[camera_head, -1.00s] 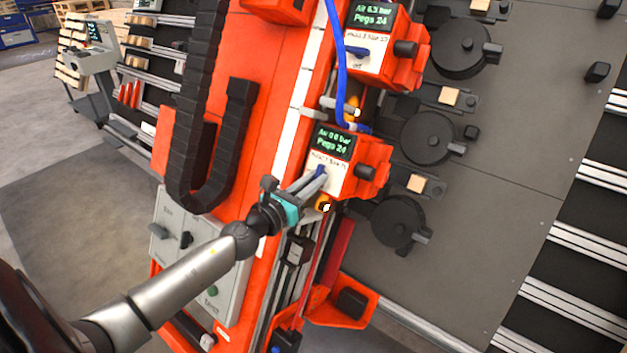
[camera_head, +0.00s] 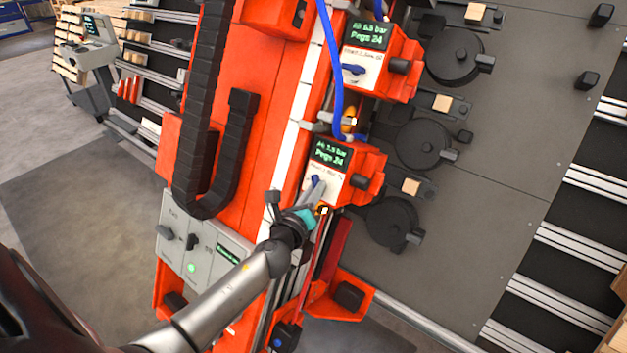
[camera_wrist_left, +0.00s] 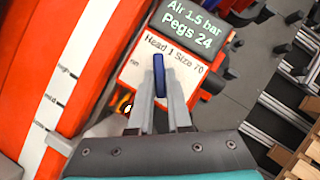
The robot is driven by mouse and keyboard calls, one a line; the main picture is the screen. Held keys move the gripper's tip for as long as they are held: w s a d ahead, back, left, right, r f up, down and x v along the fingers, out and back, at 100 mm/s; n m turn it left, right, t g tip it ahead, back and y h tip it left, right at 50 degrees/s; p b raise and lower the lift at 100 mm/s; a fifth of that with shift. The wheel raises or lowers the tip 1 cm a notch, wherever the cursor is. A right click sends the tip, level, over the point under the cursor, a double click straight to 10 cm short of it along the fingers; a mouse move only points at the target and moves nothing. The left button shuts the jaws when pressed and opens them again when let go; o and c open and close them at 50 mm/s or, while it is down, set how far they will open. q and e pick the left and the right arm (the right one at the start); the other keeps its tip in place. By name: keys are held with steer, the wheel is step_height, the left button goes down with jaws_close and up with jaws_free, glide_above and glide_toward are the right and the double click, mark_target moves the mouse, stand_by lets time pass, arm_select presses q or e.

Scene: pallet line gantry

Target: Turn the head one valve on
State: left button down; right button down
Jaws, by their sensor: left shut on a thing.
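The head one unit (camera_head: 341,172) is an orange box with a white face and a dark display, low on the orange gantry. In the left wrist view its face (camera_wrist_left: 154,52) reads "Head 1", and the display reads "Air 1.5 bar, Pegs 24". Its valve is a small blue lever (camera_wrist_left: 159,76), which also shows in the head view (camera_head: 315,181). My left gripper (camera_wrist_left: 160,98) is shut on the blue lever, one finger on each side. In the head view the left gripper (camera_head: 314,192) reaches the face from below. My right gripper is not in view.
A second orange head unit (camera_head: 372,62) with its own blue lever sits above. A blue hose (camera_head: 334,75) runs between the units. A grey control panel (camera_head: 196,245) is left of my arm. Black round discs (camera_head: 424,145) line the dark panel at right.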

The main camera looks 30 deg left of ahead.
arm_select(q)
steer(key=n+g+y+p, duration=0.1)
steer(key=n+p, duration=0.1)
steer(key=n, duration=0.1)
steer(key=n+g+p, duration=0.1)
steer(key=n+p, duration=0.2)
steer(key=r+n+g+y+p, duration=0.1)
steer(key=n+p, duration=0.2)
steer(key=shift+w+d+g+y, duration=0.15)
steer(key=shift+d+g+y, duration=0.1)
steer(key=shift+g+y, duration=0.05)
steer(key=shift+f+n+g+p, duration=0.1)
steer(key=shift+n+g+p, duration=0.7)
steer(key=shift+n+p, duration=0.65)
steer(key=shift+n, duration=0.25)
steer(key=c, duration=0.9)
jaws_free()
steer(key=shift+o, duration=0.2)
steer(key=p+v, duration=0.1)
steer(key=v, duration=1.4)
steer(key=shift+p, duration=0.4)
